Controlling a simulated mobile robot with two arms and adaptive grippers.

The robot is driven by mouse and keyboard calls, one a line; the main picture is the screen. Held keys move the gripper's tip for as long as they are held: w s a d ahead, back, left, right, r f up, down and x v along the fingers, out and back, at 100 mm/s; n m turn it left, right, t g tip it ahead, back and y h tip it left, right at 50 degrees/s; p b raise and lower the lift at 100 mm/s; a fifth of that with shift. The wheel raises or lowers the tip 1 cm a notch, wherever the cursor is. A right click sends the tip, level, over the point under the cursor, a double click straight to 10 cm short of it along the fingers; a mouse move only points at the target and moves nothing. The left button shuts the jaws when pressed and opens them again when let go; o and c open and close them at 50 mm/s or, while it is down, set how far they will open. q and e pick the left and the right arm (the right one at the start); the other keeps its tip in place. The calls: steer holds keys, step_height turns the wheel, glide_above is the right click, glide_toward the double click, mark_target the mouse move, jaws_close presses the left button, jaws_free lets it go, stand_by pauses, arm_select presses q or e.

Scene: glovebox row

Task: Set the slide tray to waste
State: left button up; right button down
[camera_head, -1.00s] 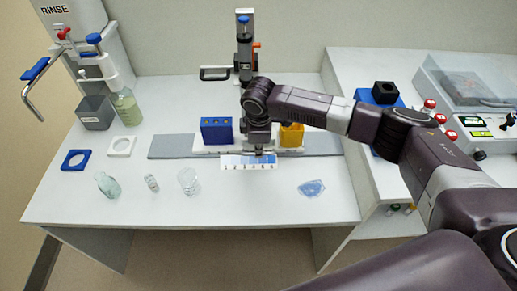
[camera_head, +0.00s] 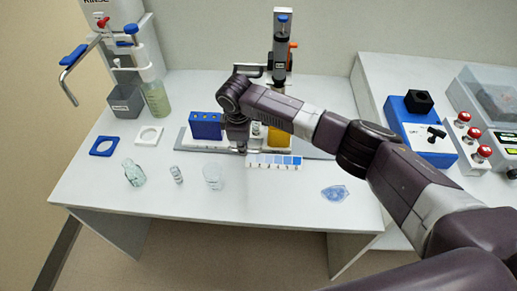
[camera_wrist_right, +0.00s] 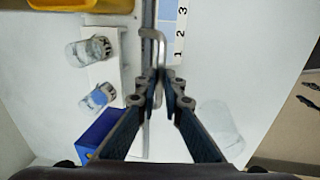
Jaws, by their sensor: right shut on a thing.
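The slide tray (camera_head: 207,147) is a white carriage on a grey rail (camera_head: 317,154). It carries a blue block (camera_head: 206,126) at its left, a yellow block (camera_head: 279,138) at its right and small clear vials between them. My right gripper (camera_head: 240,149) is at the tray's front edge. In the wrist view, my right gripper (camera_wrist_right: 160,88) is shut on a bent metal handle (camera_wrist_right: 153,36) beside the tray (camera_wrist_right: 108,62). Its fingers and arm hide part of the tray in the head view. My left gripper is not in view.
A numbered blue-and-white strip (camera_head: 274,161) lies in front of the rail. A bottle (camera_head: 134,173), a vial (camera_head: 176,175) and a beaker (camera_head: 213,177) stand along the front. A blue-tinted piece (camera_head: 335,193) lies at the front right. A dispenser (camera_head: 282,50) stands behind the rail.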

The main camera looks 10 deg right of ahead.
steer(key=shift+w+a, duration=0.2)
steer(key=shift+a, duration=0.65)
steer(key=c, duration=2)
jaws_free()
steer(key=shift+a, duration=0.1)
steer(key=shift+c, duration=0.2)
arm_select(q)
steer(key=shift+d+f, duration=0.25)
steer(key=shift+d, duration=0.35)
arm_select(e)
step_height(320, 180, up, 12)
steer(key=s, duration=0.2)
steer(key=shift+a, duration=0.25)
steer(key=shift+s+f, duration=0.1)
steer(key=shift+f, duration=0.1)
